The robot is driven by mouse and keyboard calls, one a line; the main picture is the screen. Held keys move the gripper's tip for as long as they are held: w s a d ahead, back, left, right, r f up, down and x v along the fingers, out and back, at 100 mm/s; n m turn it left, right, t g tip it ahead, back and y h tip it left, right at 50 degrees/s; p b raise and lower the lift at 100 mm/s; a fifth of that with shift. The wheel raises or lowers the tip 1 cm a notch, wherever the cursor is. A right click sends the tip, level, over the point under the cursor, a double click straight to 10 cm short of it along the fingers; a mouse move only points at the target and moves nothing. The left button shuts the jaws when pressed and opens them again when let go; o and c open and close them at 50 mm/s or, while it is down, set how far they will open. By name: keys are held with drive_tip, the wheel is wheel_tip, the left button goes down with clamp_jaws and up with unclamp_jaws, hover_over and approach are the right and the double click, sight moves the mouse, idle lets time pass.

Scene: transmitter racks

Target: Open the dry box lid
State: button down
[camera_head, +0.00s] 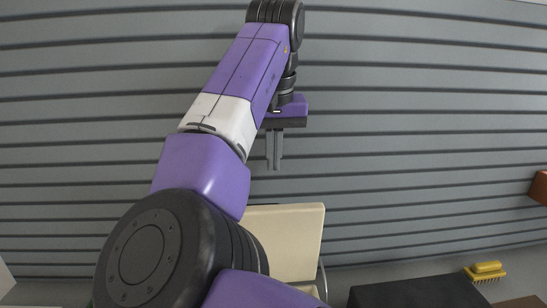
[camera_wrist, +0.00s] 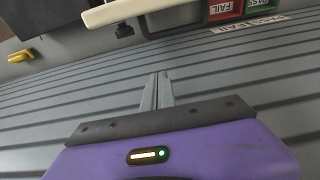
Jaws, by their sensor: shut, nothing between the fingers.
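A cream panel (camera_head: 285,235), which looks like the dry box lid, stands raised and nearly upright behind my arm in the head view. Its lower left and whatever lies below it are mostly hidden by my arm. A thin curved metal piece shows at its lower right. In the wrist view a cream edge (camera_wrist: 130,10) with a black knob or bracket below it crosses the top. My gripper (camera_head: 274,166) points down above the panel, apart from it. Its fingers are together and empty, as the wrist view (camera_wrist: 160,76) also shows.
A dark box top (camera_head: 420,292) is at the lower right, with a yellow brush (camera_head: 486,270) beyond it. A brown block (camera_head: 540,187) is at the right edge. The wrist view shows a red FAIL label (camera_wrist: 224,8) and a green PASS label (camera_wrist: 260,4). A grey slatted wall is behind.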

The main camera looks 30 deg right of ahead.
drive_tip(key=x, duration=0.6)
drive_tip(key=shift+w+f+p, duration=0.1)
drive_tip(key=shift+f+p, duration=0.3)
drive_tip(key=shift+s+a+p, duration=0.25)
drive_tip(key=shift+s+a, duration=0.1)
drive_tip(key=shift+s, duration=0.55)
drive_tip(key=shift+s+a+p, duration=0.2)
drive_tip(key=shift+s+a, duration=0.1)
drive_tip(key=shift+s, duration=0.6)
